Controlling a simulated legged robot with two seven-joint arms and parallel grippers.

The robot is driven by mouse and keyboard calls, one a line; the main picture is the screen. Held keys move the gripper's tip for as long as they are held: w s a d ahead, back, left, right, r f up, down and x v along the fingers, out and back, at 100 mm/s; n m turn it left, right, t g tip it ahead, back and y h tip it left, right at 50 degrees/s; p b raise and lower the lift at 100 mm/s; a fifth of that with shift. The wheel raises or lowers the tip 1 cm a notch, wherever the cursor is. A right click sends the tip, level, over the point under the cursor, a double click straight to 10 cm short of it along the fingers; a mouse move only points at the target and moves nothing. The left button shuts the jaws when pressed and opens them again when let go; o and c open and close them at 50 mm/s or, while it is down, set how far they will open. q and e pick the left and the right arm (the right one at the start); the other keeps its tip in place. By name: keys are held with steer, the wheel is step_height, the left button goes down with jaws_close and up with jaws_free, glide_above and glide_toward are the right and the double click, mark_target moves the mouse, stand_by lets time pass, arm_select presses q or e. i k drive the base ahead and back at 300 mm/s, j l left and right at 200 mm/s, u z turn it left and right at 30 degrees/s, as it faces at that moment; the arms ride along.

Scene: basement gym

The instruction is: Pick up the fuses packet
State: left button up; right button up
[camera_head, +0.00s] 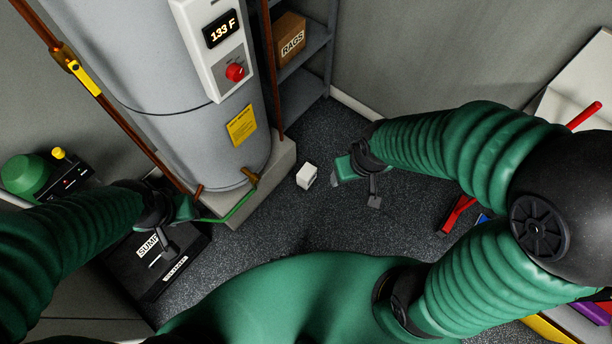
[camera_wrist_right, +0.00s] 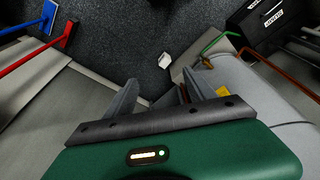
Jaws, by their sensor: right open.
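A small white box (camera_head: 306,176), likely the fuses packet, stands on the dark speckled floor beside the water heater's base; no label on it is readable. It also shows in the right wrist view (camera_wrist_right: 165,60), beyond the fingertips. My right gripper (camera_head: 356,191) is open and empty, to the right of the box and apart from it. Its two spread fingers (camera_wrist_right: 158,90) show in the wrist view with nothing between them. My left gripper (camera_head: 180,232) is over the black sump cover at the left; its finger gap is unclear.
The grey water heater (camera_head: 190,120) stands on a pale plinth (camera_head: 240,213) just left of the box. A shelf with a rags box (camera_head: 290,40) is behind. A green hose (camera_head: 238,208) crosses the plinth's edge. Red-handled tools (camera_head: 458,214) lie at the right. The floor between is clear.

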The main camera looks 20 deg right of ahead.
mark_target(307, 174)
steer(key=i+l+u, duration=0.65)
steer(key=l+u, duration=0.15)
steer(key=l, duration=0.15)
steer(key=i+l+u, duration=0.25)
steer(key=l, duration=0.15)
steer(key=k, duration=0.1)
